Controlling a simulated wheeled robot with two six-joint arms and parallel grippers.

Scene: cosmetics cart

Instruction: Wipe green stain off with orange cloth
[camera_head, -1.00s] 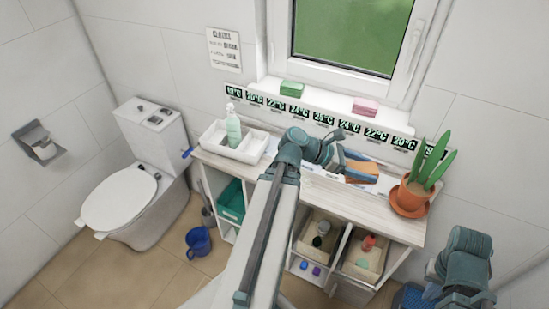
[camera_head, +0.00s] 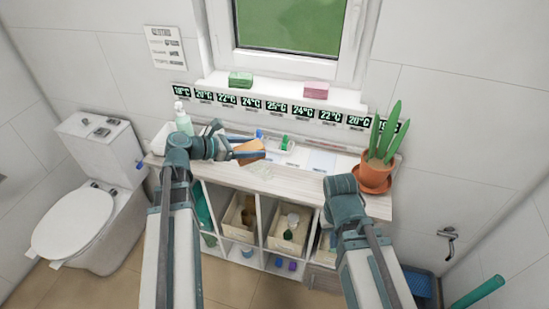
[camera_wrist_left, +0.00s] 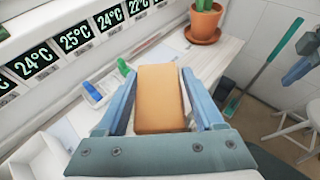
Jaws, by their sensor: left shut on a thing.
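The orange cloth (camera_head: 249,150), a thick block-like pad, is between the fingers of my left gripper (camera_head: 250,150). In the left wrist view the cloth (camera_wrist_left: 160,98) fills the space between both blue fingers of the gripper (camera_wrist_left: 162,90). The gripper holds it over the middle of the pale cart top (camera_head: 306,177). I cannot tell whether the cloth touches the top. A faint pale-green patch (camera_head: 262,171) shows on the top just below the cloth; I cannot be sure it is the stain. My right arm is low at the right, its fingers hidden.
A white tray with a pump bottle (camera_head: 183,118) stands at the left. A small tray with blue and green items (camera_head: 285,143) lies behind the cloth. A potted plant (camera_head: 374,174) stands at the right end. The top between cloth and plant is mostly clear.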

